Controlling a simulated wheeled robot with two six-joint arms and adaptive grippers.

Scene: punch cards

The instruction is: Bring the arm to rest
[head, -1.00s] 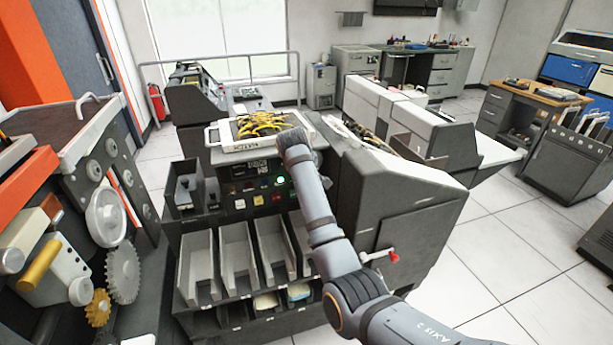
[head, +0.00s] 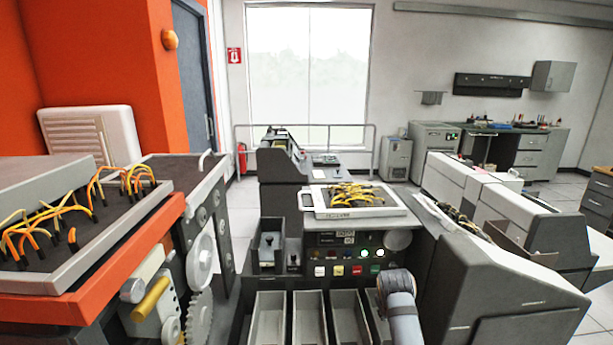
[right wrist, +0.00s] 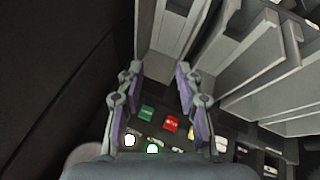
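In the head view, part of my right arm (head: 402,310) shows at the bottom, in front of the machine's trays; its gripper is hidden there. In the right wrist view my right gripper (right wrist: 159,72) has its two fingers spread apart with nothing between them. Behind the fingers is the dark control panel, with a green button (right wrist: 147,113), a red button (right wrist: 171,123) and lit white and green lamps. The same panel (head: 345,240) faces me in the head view. No fingertip contact with a button is visible. My left gripper is in neither view.
A framed plugboard with yellow wires (head: 357,200) lies on top of the machine. Grey open trays (head: 309,318) stand below its panel. An orange cabinet with another wired board (head: 70,225) stands at the left. A grey machine (head: 500,285) stands close at the right.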

